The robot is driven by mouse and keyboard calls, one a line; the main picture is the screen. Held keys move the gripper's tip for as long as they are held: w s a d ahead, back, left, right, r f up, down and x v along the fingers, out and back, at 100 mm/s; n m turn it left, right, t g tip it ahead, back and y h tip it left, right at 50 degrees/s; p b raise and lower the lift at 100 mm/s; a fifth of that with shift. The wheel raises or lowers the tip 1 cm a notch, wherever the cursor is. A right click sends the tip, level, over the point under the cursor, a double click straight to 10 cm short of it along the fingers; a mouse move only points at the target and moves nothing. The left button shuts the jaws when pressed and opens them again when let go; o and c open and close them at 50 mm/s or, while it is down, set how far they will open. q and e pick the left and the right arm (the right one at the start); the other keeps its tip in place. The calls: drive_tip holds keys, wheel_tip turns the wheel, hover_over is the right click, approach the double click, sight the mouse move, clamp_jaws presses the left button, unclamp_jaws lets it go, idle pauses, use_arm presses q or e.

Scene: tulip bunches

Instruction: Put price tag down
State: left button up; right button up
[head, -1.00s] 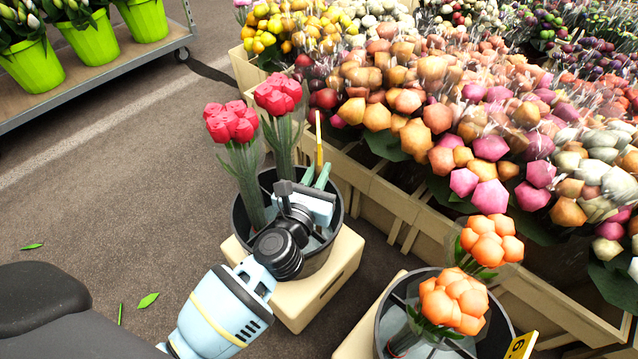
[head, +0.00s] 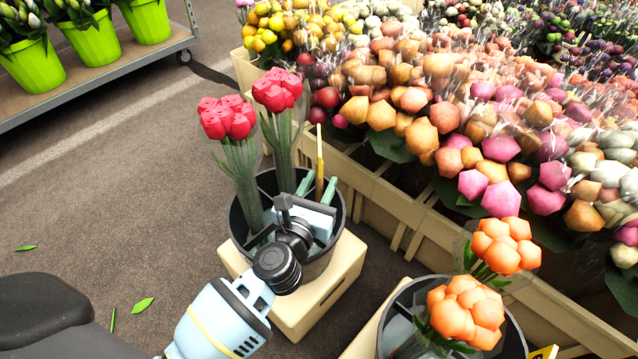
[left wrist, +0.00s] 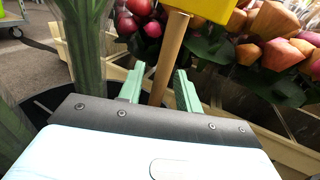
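The price tag (head: 320,155) is a yellow plate on a thin wooden stick, seen nearly edge-on in the head view. It stands upright at the back of the black bucket with red tulips (head: 243,215); its foot is hidden. My left gripper (head: 318,185) reaches over this bucket, its green fingers spread apart. In the left wrist view the stick (left wrist: 168,60) stands between the fingertips (left wrist: 163,82) with a gap on both sides, and the yellow plate (left wrist: 203,8) is above them. My right gripper is not in view.
Red tulip bunches (head: 228,120) stand in the bucket close left of my gripper. The bucket sits on a beige crate (head: 318,300). A bucket with orange tulips (head: 466,308) is at lower right. Flower-filled crates (head: 425,225) line the back right. Grey floor at left is mostly clear.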

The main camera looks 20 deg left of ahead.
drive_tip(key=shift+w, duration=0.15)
use_arm(q)
drive_tip(key=shift+r, duration=0.2)
drive_tip(key=shift+s, duration=0.3)
drive_tip(key=s+p, duration=0.1)
drive_tip(key=s, duration=1)
drive_tip(key=shift+s+d, duration=0.2)
drive_tip(key=shift+d, duration=0.05)
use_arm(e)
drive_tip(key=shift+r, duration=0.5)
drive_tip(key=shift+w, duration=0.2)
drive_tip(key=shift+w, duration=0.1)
